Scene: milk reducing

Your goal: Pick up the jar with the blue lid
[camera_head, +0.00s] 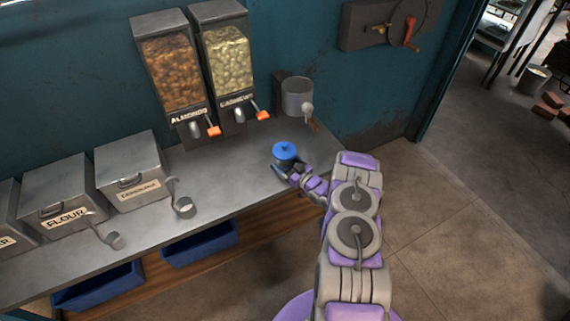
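The jar's round blue lid (285,151), with a small knob on top, shows near the right end of the metal counter. The jar's body is mostly hidden below the lid and behind my gripper. My gripper (284,169) is at the jar's near side, just under the lid, with my purple and grey arm reaching in from the lower right. The fingers are small and dark, and I cannot tell whether they are closed on the jar or only around it. I cannot tell whether the jar rests on the counter.
The metal counter (230,172) is clear left of the jar. Almond (170,70) and cashew (229,60) dispensers stand behind. A metal pot-like fixture (297,97) is on the wall. Metal bins (133,172) and scoops (183,206) are left. Blue crates (200,243) sit on the shelf below.

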